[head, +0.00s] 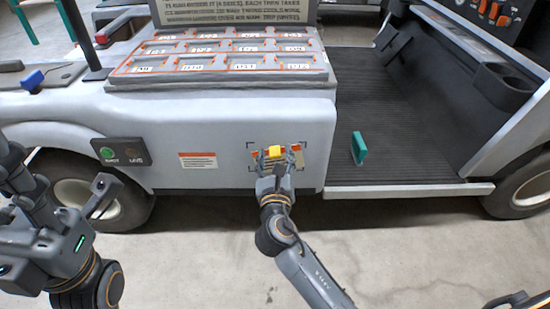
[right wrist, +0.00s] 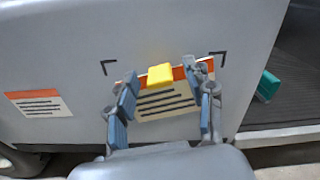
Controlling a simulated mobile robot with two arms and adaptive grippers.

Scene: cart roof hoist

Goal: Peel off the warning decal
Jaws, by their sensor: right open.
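The warning decal (right wrist: 165,103) is a cream label with an orange top band and dark text lines, on the cart's grey side panel between black corner marks. A yellow tab (head: 277,151) sticks out at its top edge; it also shows in the right wrist view (right wrist: 160,75). My right gripper (head: 279,157) is open in front of the decal. In the right wrist view its fingers (right wrist: 161,88) stand apart, one on each side of the tab, covering parts of the decal's sides. My left gripper (head: 92,198) is at the left, away from the decal; its opening is unclear.
A second orange-and-white label (head: 198,160) is on the panel to the left, beside a dark switch plate (head: 121,151) with a green button. A teal block (head: 359,148) stands at the edge of the ribbed footwell floor (head: 400,125). A tray of labelled compartments (head: 225,78) sits above.

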